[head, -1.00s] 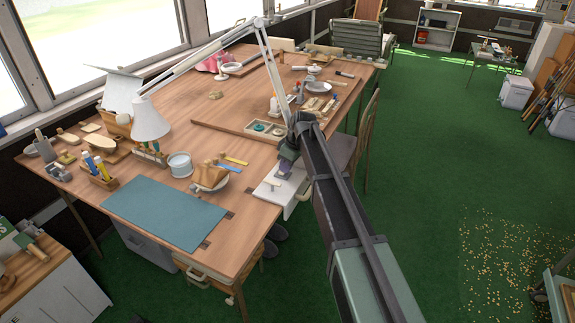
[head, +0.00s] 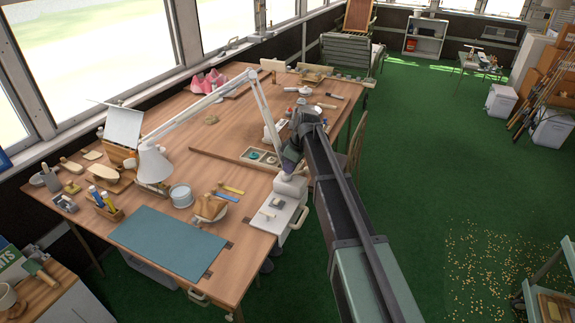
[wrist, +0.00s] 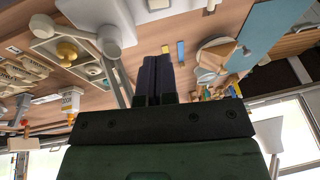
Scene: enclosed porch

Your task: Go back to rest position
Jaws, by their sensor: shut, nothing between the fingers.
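My gripper (head: 289,166) is in the air by the right edge of the wooden workbench (head: 160,215), close to the base of the white desk lamp. In the wrist view its two dark fingers (wrist: 157,78) lie side by side, shut, with nothing between them. My arm comes up from the bottom right of the head view and hides part of the bench edge and chair.
The white lamp (head: 155,165) arches over the bench, its arm near my gripper. A divided tray (head: 262,157), a bowl of wooden pieces (head: 212,208) and a teal mat (head: 168,243) are on the bench. A chair (head: 355,145) stands behind my arm.

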